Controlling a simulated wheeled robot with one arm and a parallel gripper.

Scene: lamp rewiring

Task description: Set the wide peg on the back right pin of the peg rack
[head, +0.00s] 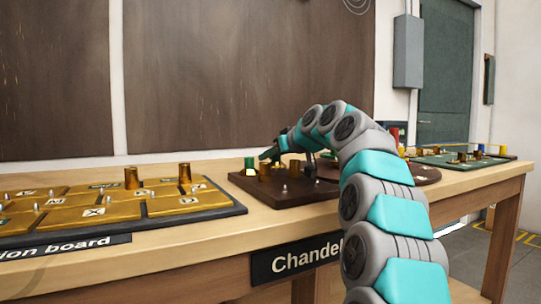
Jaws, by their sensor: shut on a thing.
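The peg rack (262,188) is a dark brown board on the wooden bench, with short metal pins. A green peg (249,163) is at its back left, just left of my gripper. Two brass pegs, one left (265,169) and one right (294,167), show near the rack's middle. My gripper (268,154) is low over the back left of the rack, small and dark in this view. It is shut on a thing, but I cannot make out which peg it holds. My arm hides the rack's right side, and I cannot clearly see the back right pin.
A gold-tiled board (160,205) with two brass pegs standing on it lies at left. A round brown board (424,174) and a green board (455,161) with small parts lie to the right, partly behind my arm. A brown panel (240,70) stands behind the bench (215,222).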

